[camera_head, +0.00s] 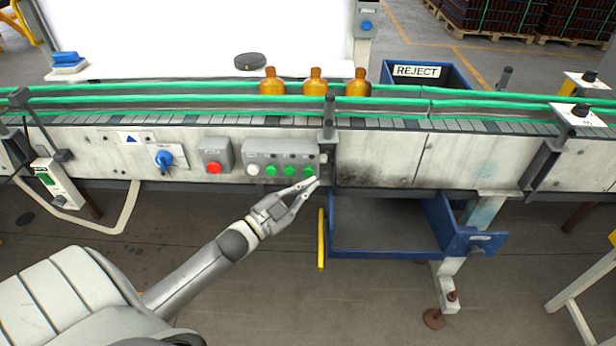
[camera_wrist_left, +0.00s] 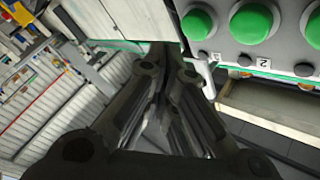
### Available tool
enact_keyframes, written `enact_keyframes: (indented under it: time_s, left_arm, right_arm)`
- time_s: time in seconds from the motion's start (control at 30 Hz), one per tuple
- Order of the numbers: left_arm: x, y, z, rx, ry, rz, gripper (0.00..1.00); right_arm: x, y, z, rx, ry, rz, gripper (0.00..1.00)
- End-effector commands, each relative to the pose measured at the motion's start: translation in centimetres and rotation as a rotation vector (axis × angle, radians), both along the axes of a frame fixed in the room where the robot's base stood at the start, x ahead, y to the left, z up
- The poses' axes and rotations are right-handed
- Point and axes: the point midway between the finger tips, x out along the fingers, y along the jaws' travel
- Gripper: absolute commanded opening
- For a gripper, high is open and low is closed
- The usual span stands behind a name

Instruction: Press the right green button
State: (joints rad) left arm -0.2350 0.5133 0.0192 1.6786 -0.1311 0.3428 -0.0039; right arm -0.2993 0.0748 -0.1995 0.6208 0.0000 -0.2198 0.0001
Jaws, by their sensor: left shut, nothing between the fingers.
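A grey control box (camera_head: 270,155) on the conveyor's front side carries a white button (camera_head: 252,170) and three green buttons in a row. The right green button (camera_head: 308,171) is at the box's right end. My left gripper (camera_head: 314,182) is shut and empty. Its tips appear just below and slightly right of that button in the head view; I cannot tell whether they touch the box. In the left wrist view, the shut fingers (camera_wrist_left: 168,72) lie left of and below the large green buttons, one of them in the middle (camera_wrist_left: 250,22). My right gripper is not in view.
A red button box (camera_head: 215,157) and a blue rotary switch (camera_head: 164,158) are left of the control box. A dark post (camera_head: 328,125) stands beside its right end. A blue open bin (camera_head: 385,248) is below right. Three amber bottles (camera_head: 315,82) stand on the conveyor.

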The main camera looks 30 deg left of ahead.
Motion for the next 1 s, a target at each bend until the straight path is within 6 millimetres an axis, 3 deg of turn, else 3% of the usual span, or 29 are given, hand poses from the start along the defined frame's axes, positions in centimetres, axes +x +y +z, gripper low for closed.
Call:
enact_keyframes:
  time_s: [0.23, 1.0]
  left_arm:
    - [1.03, 0.66, 0.02, 0.000, 0.000, 0.000, 0.00]
    - [1.05, 0.69, 0.04, -0.001, 0.000, 0.001, 0.00]
  right_arm:
    - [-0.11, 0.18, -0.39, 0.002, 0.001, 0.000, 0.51]
    - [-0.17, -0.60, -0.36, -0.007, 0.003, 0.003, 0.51]
